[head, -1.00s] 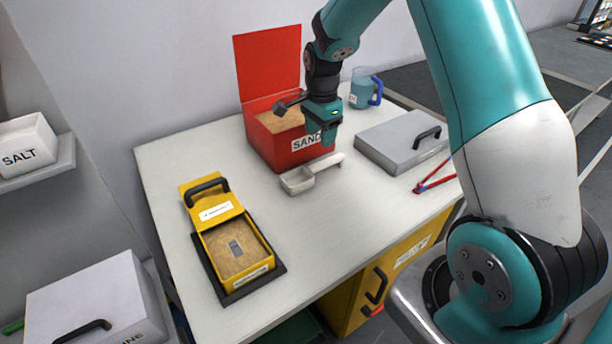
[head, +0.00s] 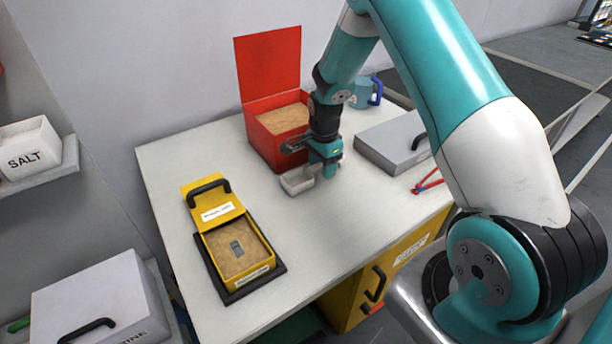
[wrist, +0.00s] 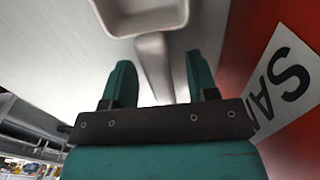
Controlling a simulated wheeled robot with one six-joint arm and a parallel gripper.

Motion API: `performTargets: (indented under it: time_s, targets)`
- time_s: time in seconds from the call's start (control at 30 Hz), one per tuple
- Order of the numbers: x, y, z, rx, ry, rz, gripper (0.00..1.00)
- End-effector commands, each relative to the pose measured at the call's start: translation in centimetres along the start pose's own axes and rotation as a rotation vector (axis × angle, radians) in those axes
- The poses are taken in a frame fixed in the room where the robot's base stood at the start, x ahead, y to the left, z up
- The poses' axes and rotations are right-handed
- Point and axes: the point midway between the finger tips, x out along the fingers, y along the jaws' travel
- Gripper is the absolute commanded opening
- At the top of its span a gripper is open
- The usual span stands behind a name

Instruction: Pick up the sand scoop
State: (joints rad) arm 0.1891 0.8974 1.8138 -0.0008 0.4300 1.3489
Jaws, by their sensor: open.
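The white sand scoop (head: 297,184) lies on the white table in front of the red sand box (head: 268,140). In the head view its bowl shows to the left of my gripper (head: 327,172), which hides the handle. In the wrist view the scoop's bowl (wrist: 152,25) is at the top. Its handle runs down between the two teal fingers of my gripper (wrist: 158,62). The fingers are open, one on each side of the handle, with gaps showing on both sides.
The red box with its lid raised stands close behind my gripper. A yellow open box (head: 238,255) of sand is at front left. A grey case (head: 388,146), a blue jug (head: 364,92) and red-handled pliers (head: 428,184) are to the right. The table's left middle is clear.

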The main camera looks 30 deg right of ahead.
Motion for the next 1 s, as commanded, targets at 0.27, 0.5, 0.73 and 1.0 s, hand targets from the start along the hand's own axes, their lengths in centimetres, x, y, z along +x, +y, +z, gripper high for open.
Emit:
performTargets:
  time_s: [0.27,0.5,0.73,1.0]
  targets:
    - [0.0,0.0,0.0,0.000,0.000,0.000,0.00]
    - [-0.1,0.0,0.0,0.000,0.000,0.000,0.00]
    - [-1.6,-0.1,0.0,0.000,0.001,-0.003,0.00]
    - [-7.9,-0.1,0.0,-0.001,0.002,-0.007,0.00]
